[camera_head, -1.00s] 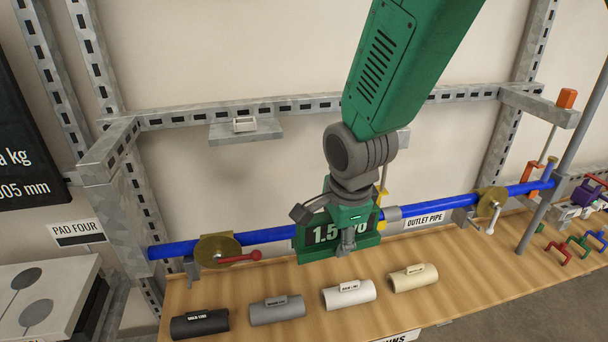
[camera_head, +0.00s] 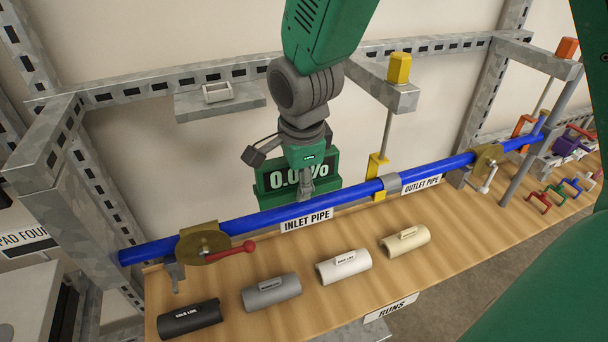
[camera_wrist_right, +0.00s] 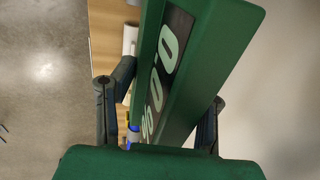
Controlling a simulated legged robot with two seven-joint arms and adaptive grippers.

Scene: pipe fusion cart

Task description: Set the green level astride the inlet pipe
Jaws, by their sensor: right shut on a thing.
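The green level (camera_head: 272,184) has a dark display reading about 0.0%, partly covered by the gripper. My right gripper (camera_head: 306,192) is shut on the level from above. The level also fills the middle of the right wrist view (camera_wrist_right: 205,65), between the two fingers. The blue inlet pipe (camera_head: 250,222) runs under it, with its label in front. The level's lower edge meets the pipe's upper edge in the picture, and it looks about in line with the pipe. Whether it rests astride it or hangs just above or behind, I cannot tell. My left gripper is out of view.
A brass valve with a red handle (camera_head: 236,250) sits left on the pipe. A grey coupling (camera_head: 391,183) and yellow post (camera_head: 377,165) stand right. Several pipe pieces, including a black one (camera_head: 190,319), lie on the wooden shelf (camera_head: 330,300). A bracket (camera_head: 235,103) is behind.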

